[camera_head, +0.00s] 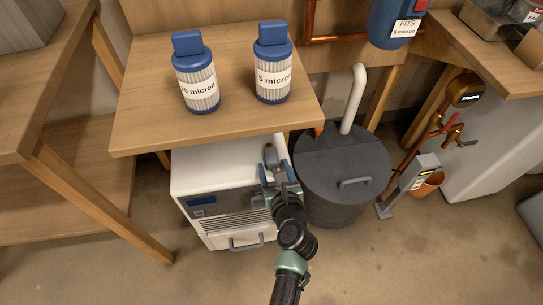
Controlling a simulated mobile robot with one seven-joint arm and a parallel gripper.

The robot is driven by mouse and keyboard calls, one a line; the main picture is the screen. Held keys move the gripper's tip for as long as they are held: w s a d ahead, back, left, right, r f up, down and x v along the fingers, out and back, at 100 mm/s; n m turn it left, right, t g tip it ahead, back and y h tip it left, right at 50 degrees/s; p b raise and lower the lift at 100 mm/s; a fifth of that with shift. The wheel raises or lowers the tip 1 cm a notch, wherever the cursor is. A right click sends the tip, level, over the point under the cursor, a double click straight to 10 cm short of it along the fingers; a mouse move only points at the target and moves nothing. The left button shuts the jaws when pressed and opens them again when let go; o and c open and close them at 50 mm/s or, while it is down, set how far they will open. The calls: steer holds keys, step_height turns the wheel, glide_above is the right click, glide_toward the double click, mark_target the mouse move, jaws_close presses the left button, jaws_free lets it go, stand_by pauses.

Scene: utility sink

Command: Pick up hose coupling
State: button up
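A small brass-and-grey piece that looks like the hose coupling (270,154) is on top of the white appliance (210,170), near its right edge. My gripper (277,169) reaches over the front of the appliance from below in the picture. Its two fingers are spread apart and appear open. The piece shows just beyond the fingertips, nearer the left finger. I cannot tell whether a finger touches it. Its lower part may be hidden by the gripper.
A wooden bench (140,125) carrying two blue-capped filter cartridges (197,88) (273,75) overhangs the appliance's back. A dark lidded bin (343,170) with a pale pipe (354,98) stands close on the right. Floor is clear in front.

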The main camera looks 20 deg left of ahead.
jaws_close()
steer(key=shift+r, duration=0.1)
